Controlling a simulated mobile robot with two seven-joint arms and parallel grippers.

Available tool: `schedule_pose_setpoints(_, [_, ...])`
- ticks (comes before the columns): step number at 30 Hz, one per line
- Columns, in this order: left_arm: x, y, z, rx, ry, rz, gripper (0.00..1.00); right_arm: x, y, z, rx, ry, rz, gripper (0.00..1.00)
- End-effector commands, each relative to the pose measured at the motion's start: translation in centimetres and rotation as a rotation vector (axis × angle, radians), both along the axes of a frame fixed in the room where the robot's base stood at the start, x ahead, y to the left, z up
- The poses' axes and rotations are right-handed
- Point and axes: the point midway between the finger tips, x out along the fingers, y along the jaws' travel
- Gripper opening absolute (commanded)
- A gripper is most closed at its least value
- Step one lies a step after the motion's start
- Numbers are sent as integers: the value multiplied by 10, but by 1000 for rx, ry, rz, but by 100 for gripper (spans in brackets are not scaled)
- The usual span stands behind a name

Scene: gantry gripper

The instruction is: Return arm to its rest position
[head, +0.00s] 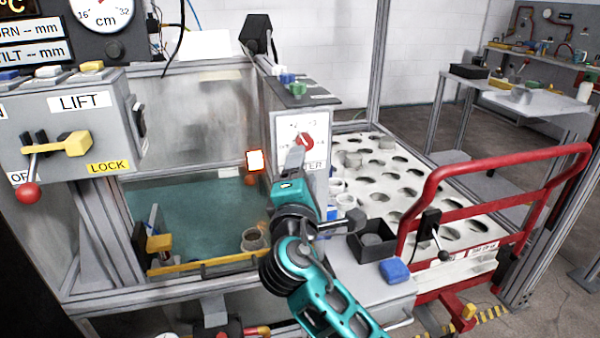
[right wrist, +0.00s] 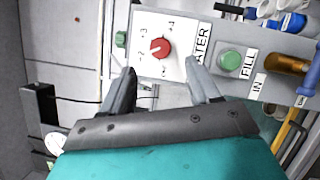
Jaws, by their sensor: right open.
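My right arm (head: 325,295) is teal and black and reaches up from the bottom middle in the head view. Its gripper (head: 296,158) is in front of the white control panel, near the red knob (head: 304,141). In the right wrist view the two grey fingers (right wrist: 164,82) are spread apart with nothing between them. The red knob (right wrist: 160,48) shows beyond the fingertips, on a panel with a number scale. I cannot tell how far the fingertips are from the panel. My left gripper is not in view.
A teal-lined tank (head: 195,215) with a yellow front rail lies left of the arm. A white perforated table (head: 400,175) and a red tubular rail (head: 500,165) stand to the right. A green button (right wrist: 230,62) is beside the knob. A lift box (head: 75,125) stands at left.

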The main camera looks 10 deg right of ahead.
Motion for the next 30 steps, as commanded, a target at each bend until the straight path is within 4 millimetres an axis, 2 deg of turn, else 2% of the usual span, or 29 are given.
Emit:
schedule_pose_setpoints(11, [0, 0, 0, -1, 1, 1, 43, 0, -1, -1, 1, 1, 1, 61])
schedule_pose_setpoints(14, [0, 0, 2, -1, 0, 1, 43, -1, -2, -12, 34, 26, 16, 61])
schedule_pose_setpoints(17, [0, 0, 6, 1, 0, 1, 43, -7, -6, -45, 139, 92, 58, 61])
schedule_pose_setpoints(20, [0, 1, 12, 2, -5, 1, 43, -23, -12, -94, 324, 193, 110, 61])
schedule_pose_setpoints(24, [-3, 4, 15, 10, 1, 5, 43, -62, -21, -162, 652, 322, 150, 61])
schedule_pose_setpoints(27, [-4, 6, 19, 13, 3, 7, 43, -97, -29, -201, 893, 393, 141, 61])
schedule_pose_setpoints(30, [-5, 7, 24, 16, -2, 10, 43, -136, -38, -231, 1140, 440, 107, 61])
